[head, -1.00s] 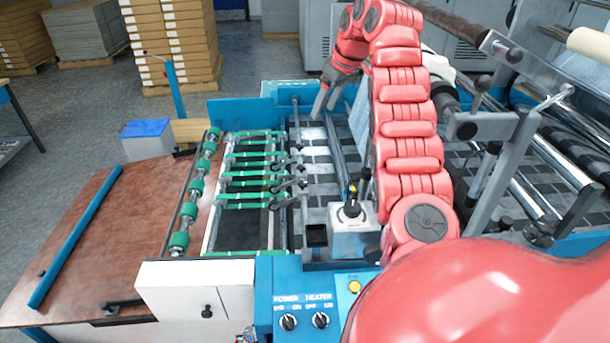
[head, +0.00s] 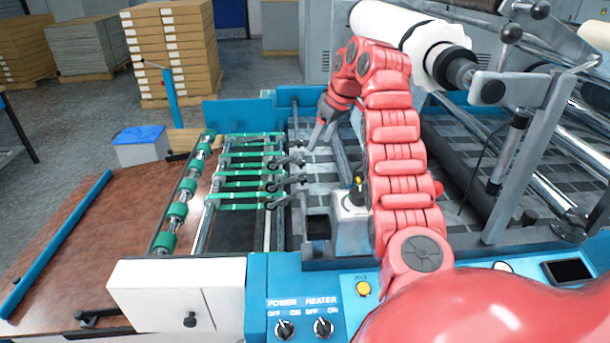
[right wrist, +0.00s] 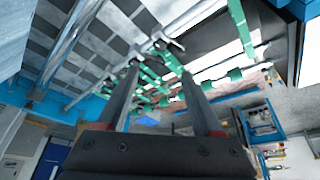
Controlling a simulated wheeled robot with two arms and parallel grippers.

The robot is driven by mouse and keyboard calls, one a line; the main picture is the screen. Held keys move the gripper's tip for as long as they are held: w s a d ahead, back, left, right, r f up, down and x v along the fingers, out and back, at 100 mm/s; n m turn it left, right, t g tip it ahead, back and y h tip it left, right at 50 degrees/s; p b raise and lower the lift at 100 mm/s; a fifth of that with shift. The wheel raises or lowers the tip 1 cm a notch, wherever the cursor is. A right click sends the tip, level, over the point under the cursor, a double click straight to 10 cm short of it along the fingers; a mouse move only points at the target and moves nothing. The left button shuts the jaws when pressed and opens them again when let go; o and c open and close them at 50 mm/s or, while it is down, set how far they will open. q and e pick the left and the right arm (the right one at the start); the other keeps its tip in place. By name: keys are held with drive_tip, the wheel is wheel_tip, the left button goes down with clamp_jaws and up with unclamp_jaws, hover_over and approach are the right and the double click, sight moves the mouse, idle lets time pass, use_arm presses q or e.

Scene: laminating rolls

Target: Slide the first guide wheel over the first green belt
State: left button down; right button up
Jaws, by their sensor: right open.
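Several green belts (head: 240,185) run left to right across the feed section in the head view. Dark guide wheels on small arms (head: 287,181) sit at the belts' right ends along a metal bar. I cannot tell which wheel or belt counts as first. My right gripper (head: 318,136) is open and empty, beyond and right of the far guide wheels. In the right wrist view, its two dark fingers (right wrist: 160,72) are spread, with green belts (right wrist: 243,28) and guide wheels (right wrist: 168,47) behind them. Contact is not visible. My left gripper is not in view.
A shaft with green rollers (head: 177,211) stands left of the belts. A grey box with a yellow-topped knob (head: 352,222) stands right of the near belts. A large white roll (head: 400,28) and metal rollers lie at the right. The brown table (head: 110,235) has free room.

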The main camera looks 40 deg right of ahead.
sight(303, 177)
drive_tip(key=p+x, duration=0.3)
drive_tip(key=x, duration=1.2)
drive_tip(key=shift+s, duration=0.1)
clamp_jaws()
idle(0.8)
